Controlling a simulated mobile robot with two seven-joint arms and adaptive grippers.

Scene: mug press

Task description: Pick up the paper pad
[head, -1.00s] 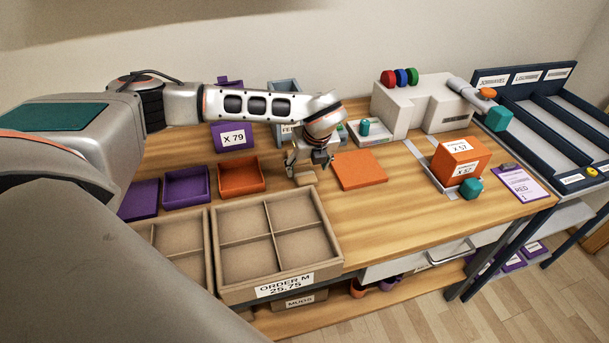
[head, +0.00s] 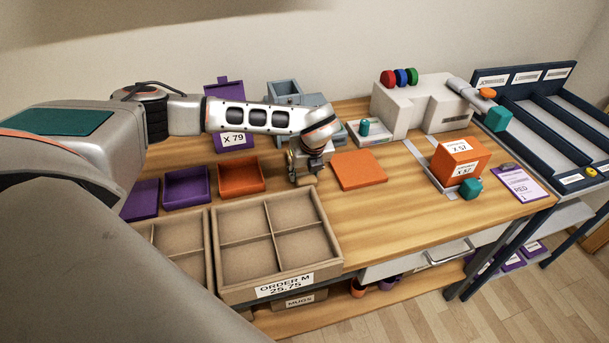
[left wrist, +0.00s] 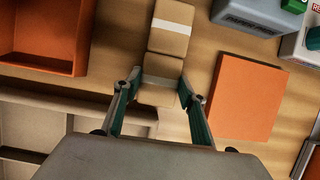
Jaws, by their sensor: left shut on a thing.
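The paper pad is most likely the small tan block (left wrist: 160,94) between my left fingers in the left wrist view. My left gripper (left wrist: 161,85) is shut on it, one finger on each side. In the head view the left gripper (head: 304,179) is low at the table top, just left of the flat orange block, and mostly hides the pad. More tan blocks line up beyond the fingers in the left wrist view, one with a white band (left wrist: 171,26). I cannot tell whether the pad touches them. My right gripper is not in view.
A flat orange block (head: 360,171) lies close on the right. An orange bin (head: 241,190) and a purple bin (head: 187,200) stand on the left. A divided cardboard tray (head: 336,262) stands in front. The wooden table (head: 400,205) is clear on the front right.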

